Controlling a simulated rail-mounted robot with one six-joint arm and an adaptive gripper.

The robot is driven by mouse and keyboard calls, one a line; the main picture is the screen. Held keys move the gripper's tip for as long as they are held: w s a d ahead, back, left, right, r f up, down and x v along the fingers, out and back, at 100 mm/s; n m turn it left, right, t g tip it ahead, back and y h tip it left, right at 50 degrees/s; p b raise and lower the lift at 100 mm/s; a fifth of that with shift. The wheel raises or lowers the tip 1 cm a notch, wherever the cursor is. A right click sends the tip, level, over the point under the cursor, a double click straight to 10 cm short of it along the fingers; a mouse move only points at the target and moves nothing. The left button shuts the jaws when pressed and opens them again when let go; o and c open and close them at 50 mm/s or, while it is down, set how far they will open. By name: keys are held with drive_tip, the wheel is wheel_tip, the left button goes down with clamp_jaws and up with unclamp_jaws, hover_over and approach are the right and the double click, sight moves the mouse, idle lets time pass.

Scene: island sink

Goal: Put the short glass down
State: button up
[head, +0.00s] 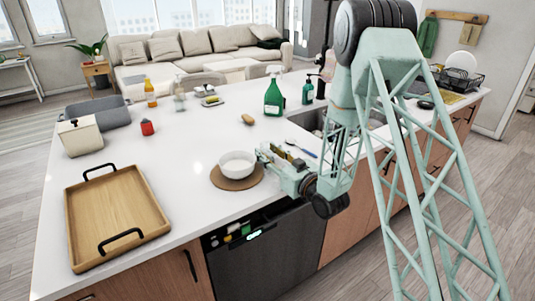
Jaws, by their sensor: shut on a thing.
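My gripper (268,160) is low over the island counter, at the right edge of a white bowl (238,163). The bowl sits upright on a round brown mat (229,183). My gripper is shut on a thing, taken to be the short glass. The glass cannot be made out clearly at this size, and the jaws and my arm may hide it. Whether it touches the counter, the mat or the bowl cannot be told.
A wooden tray (88,222) with black handles lies at the left. The sink (309,121) is behind my arm. Bare counter lies left of the bowl.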

sight(267, 144)
drive_tip(key=shift+r+p, duration=0.5)
drive_tip(key=shift+r, duration=1.2)
drive_tip(key=shift+s+r, duration=0.1)
drive_tip(key=shift+s, duration=0.05)
drive_tip(key=s+d, duration=0.1)
drive_tip(key=s, duration=0.4)
drive_tip(key=s+r, duration=0.1)
drive_tip(key=s, duration=0.4)
drive_tip(key=s+d+p, duration=0.1)
drive_tip(key=s, duration=0.4)
drive_tip(key=shift+s+d+r, duration=0.2)
drive_tip(key=shift+d, duration=0.1)
drive_tip(key=w+d+r+m+t+h, duration=0.1)
drive_tip(key=w+d+h, duration=0.4)
drive_tip(key=w+d, duration=0.5)
drive_tip(key=w+d+r+m+t+h, duration=0.2)
drive_tip(key=w+d+m+h, duration=0.3)
drive_tip(key=w+d, duration=0.5)
drive_tip(key=d+m, duration=0.1)
drive_tip(key=d, duration=0.2)
drive_tip(key=shift+w+d+r+t+h, duration=0.15)
drive_tip(key=shift+r+t+h, duration=0.15)
drive_tip(key=shift+r+h, duration=0.1)
